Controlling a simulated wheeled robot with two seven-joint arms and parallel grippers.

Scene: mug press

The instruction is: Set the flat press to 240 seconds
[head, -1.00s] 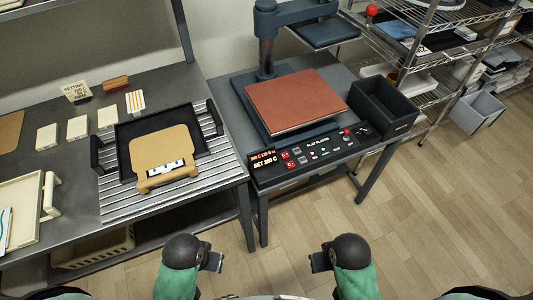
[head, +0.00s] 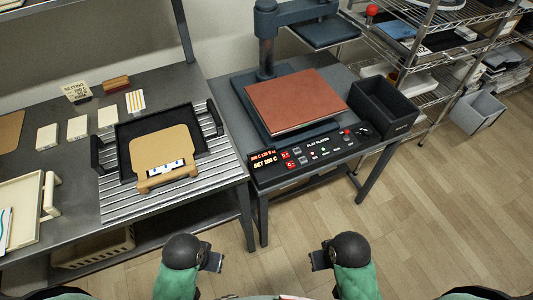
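The flat press (head: 297,104) stands on the grey table at centre right, with a reddish-brown platen and its upper plate (head: 325,33) swung away at the back. Its black control panel (head: 318,144) runs along the front edge. The lit display (head: 265,160) shows two small lines; the lower seems to read "SET 200 C", the upper is too small to read surely. Red buttons (head: 287,159) sit just right of the display. My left gripper (head: 215,260) and my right gripper (head: 318,260) are at the bottom, below and apart from the panel. Their finger openings cannot be made out.
A black bin (head: 383,108) stands right of the press. On the left bench are a black tray (head: 125,134) with a tan board (head: 160,147), white blocks (head: 77,127) and a small sign (head: 76,91). Wire shelves (head: 430,52) stand at the right. Floor between bench and grippers is clear.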

